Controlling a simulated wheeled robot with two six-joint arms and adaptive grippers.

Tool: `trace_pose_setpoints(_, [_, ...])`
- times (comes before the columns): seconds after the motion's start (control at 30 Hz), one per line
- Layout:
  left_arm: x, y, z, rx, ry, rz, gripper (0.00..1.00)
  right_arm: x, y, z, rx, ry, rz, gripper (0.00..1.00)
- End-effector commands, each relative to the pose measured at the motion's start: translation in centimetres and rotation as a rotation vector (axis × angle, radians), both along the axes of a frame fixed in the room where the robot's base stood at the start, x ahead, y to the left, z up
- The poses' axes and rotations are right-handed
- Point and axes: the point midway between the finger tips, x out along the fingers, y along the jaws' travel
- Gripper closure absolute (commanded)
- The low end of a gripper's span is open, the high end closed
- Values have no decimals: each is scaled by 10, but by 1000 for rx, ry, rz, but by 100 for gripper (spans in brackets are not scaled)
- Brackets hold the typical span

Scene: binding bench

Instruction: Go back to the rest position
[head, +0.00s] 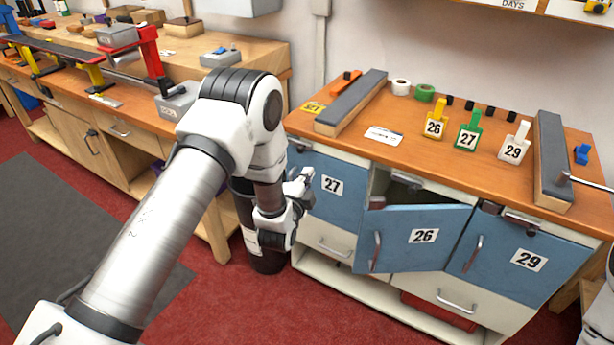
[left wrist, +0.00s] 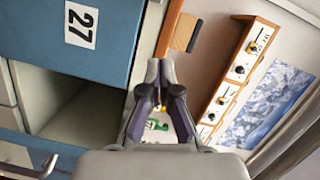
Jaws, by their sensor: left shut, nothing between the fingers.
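My left gripper (head: 302,186) is in front of the blue door marked 27 (head: 331,187) in the head view. It is shut and empty; its fingers also show in the left wrist view (left wrist: 160,88). Door 27 is closed in the head view, and its blue panel with the number shows at the upper left of the wrist view (left wrist: 108,48). The door marked 26 (head: 400,240) stands ajar with a dark gap above it. The door marked 29 (head: 500,262) looks closed. My right gripper is not in view.
On the bench top (head: 395,105) stand a yellow tag 26 (head: 434,125), a green tag 27 (head: 467,138) and a white tag 29 (head: 514,148). A dark bin (head: 262,255) stands beside the cabinet, close to my left arm. A second workbench (head: 130,120) is at the left. Red floor is open in front.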

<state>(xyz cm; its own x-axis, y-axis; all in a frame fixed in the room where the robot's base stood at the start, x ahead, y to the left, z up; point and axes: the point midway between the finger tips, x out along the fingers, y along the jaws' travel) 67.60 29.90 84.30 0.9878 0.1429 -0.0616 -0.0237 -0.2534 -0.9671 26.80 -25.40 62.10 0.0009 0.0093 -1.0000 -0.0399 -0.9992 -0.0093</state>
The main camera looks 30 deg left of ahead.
Motion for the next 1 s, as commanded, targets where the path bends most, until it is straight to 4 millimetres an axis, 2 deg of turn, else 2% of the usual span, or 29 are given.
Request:
trace_pose_setpoints(0.33, [0, 0, -1, 0, 2, 0, 100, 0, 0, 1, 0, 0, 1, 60])
trace_pose_setpoints(0.4, [-4, -1, -8, 1, 23, -2, 100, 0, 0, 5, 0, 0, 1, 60])
trace_pose_setpoints(0.47, [-17, -3, -24, 1, 69, -6, 100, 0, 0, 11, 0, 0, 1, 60])
trace_pose_setpoints(0.57, [-61, -11, -70, -24, 238, -20, 100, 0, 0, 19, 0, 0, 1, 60])
trace_pose_setpoints(0.6, [-86, -15, -92, -73, 333, -19, 100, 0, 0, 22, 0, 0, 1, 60])
trace_pose_setpoints(0.67, [-130, -21, -125, -183, 492, 4, 100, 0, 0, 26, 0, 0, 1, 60])
trace_pose_setpoints(0.7, [-162, -25, -144, -271, 599, 36, 100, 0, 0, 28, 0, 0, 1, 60])
trace_pose_setpoints(0.77, [-212, -31, -167, -412, 757, 113, 100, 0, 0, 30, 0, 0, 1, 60])
trace_pose_setpoints(0.8, [-247, -34, -177, -507, 859, 181, 100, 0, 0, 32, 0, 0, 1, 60])
trace_pose_setpoints(0.87, [-300, -39, -188, -654, 999, 323, 100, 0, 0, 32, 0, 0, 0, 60])
trace_pose_setpoints(0.9, [-332, -41, -191, -746, 1078, 434, 100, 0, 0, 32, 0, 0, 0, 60])
trace_pose_setpoints(1.0, [-393, -46, -189, -942, 1193, 734, 100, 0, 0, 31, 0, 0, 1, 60])
